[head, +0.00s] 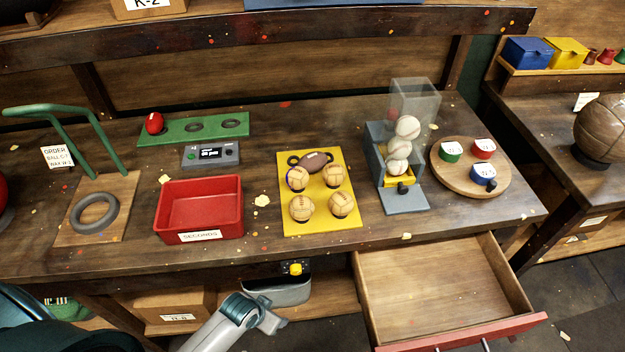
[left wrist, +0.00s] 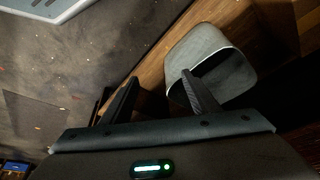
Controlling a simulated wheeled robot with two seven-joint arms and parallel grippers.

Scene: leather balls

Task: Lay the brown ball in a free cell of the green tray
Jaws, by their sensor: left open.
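The green tray (head: 175,136) lies at the back left of the workbench. A red ball (head: 154,123) sits in its left cell; its middle and right cells are empty. A brown, football-shaped ball (head: 317,162) lies at the back of the yellow tray (head: 284,217), behind several tan balls (head: 301,207). A larger brown ball (head: 603,128) stands on a dark ring on the right-hand bench. My left gripper (left wrist: 160,78) is open and empty, near a grey bin below the bench. In the head view my left arm shows low, well away from the trays. My right gripper is not seen.
A red bin (head: 199,235) stands between the green and yellow trays, with a grey display box (head: 210,154) behind it. A ball dispenser (head: 405,201) and round board (head: 443,176) stand to the right. An open drawer (head: 445,292) juts out. The grey bin (head: 280,293) is below.

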